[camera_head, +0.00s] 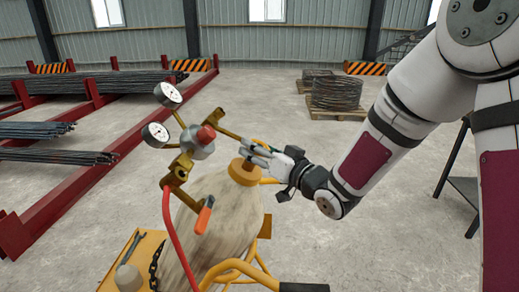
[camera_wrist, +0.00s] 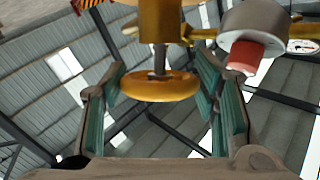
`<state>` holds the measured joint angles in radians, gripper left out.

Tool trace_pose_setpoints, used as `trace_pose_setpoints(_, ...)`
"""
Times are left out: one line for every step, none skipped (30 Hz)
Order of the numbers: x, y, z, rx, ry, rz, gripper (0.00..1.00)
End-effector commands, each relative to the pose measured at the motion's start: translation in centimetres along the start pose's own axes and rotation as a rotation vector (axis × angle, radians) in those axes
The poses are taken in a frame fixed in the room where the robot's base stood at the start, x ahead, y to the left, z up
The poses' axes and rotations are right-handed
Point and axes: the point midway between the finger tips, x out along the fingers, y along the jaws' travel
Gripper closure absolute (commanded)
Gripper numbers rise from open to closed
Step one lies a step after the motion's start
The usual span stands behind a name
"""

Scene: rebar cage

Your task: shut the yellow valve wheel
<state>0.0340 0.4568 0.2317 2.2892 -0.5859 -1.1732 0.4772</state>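The yellow valve wheel (camera_head: 244,172) sits at the top of the gas cylinder (camera_head: 222,215), below the brass valve and regulator. In the wrist view the wheel (camera_wrist: 160,86) is a round yellow disc on a short dark stem under the brass valve body (camera_wrist: 160,20). My gripper (camera_head: 258,152) reaches in from the right, with its fingers at the wheel. In the wrist view my two green-padded fingers (camera_wrist: 163,95) are spread apart, one on each side of the wheel. The wheel nearly fills the gap; I cannot tell whether the pads touch it.
A regulator (camera_head: 199,140) with two dial gauges (camera_head: 155,134) stands left of my gripper. A red hose (camera_head: 172,235) hangs from it. A yellow cart frame (camera_head: 240,268) surrounds the cylinder. Racks of rebar (camera_head: 55,157) lie at left. The floor behind is mostly clear.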

Motion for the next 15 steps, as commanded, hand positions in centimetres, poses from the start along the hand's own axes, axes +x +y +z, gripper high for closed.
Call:
trace_pose_setpoints(0.01,-0.01,-0.02,0.0,0.0,0.0,0.73)
trace_pose_setpoints(0.01,-0.01,-0.01,0.0,0.0,0.0,0.73)
trace_pose_setpoints(0.01,-0.01,-0.02,0.0,0.0,0.0,0.73)
trace_pose_setpoints(0.01,-0.02,-0.02,0.0,0.0,0.001,0.73)
trace_pose_setpoints(0.0,-0.05,-0.04,0.001,0.001,0.004,0.73)
trace_pose_setpoints(0.01,-0.12,-0.07,0.004,0.001,0.011,0.73)
trace_pose_setpoints(0.01,-0.19,-0.1,0.006,0.001,0.019,0.73)
trace_pose_setpoints(0.01,-0.24,-0.13,0.009,0.001,0.031,0.73)
trace_pose_setpoints(0.02,-0.29,-0.14,0.014,0.001,0.048,0.73)
trace_pose_setpoints(0.02,-0.32,-0.15,0.018,0.001,0.059,0.73)
trace_pose_setpoints(0.01,-0.31,-0.17,0.023,0.002,0.072,0.73)
trace_pose_setpoints(0.0,-0.28,-0.17,0.027,0.002,0.086,0.73)
trace_pose_setpoints(0.0,-0.25,-0.15,0.029,0.001,0.095,0.73)
trace_pose_setpoints(0.0,-0.22,-0.13,0.031,0.001,0.102,0.73)
trace_pose_setpoints(0.0,-0.17,-0.11,0.033,0.001,0.11,0.73)
